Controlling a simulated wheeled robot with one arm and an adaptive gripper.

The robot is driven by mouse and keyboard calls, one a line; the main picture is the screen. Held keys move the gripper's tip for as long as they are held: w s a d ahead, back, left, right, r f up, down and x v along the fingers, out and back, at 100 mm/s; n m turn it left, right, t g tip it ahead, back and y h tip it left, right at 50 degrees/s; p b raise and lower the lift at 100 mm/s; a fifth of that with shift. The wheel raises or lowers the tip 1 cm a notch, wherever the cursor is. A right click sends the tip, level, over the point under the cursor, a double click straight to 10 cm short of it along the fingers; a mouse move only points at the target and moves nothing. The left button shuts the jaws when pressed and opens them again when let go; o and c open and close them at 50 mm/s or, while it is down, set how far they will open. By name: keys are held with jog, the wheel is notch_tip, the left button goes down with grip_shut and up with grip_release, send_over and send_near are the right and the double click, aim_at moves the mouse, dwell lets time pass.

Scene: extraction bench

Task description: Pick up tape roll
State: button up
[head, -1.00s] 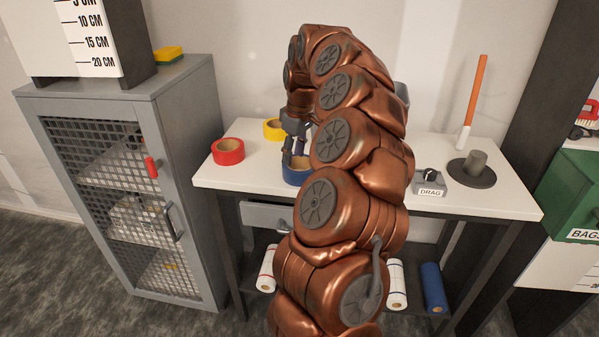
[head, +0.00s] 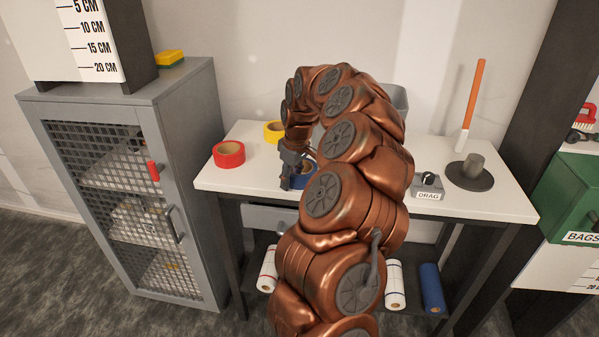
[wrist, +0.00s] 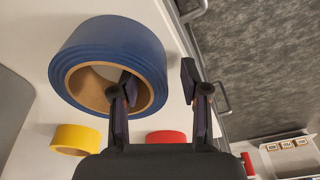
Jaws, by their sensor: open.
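A blue tape roll (wrist: 112,50) fills the upper left of the wrist view, with its brown core facing the camera. In the head view the blue roll (head: 304,178) lies on the bench, partly hidden by my arm. My gripper (wrist: 157,79) is open. One finger overlaps the roll's hole and the other is outside its right edge, so the roll's wall lies between them in the picture; contact cannot be told. A red tape roll (head: 229,155) lies to the left in the head view, and a yellow tape roll (head: 273,131) lies behind.
The white bench (head: 225,180) has its front edge close to the blue roll. A grey mesh cabinet (head: 130,180) stands on the left. A box labelled DRAG (head: 427,187) and a dark round base with a knob (head: 470,174) sit on the right. Rolls lie on the shelf below.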

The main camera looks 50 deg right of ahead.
jog(key=shift+c, duration=0.3)
grip_shut()
jog(key=shift+r, duration=0.1)
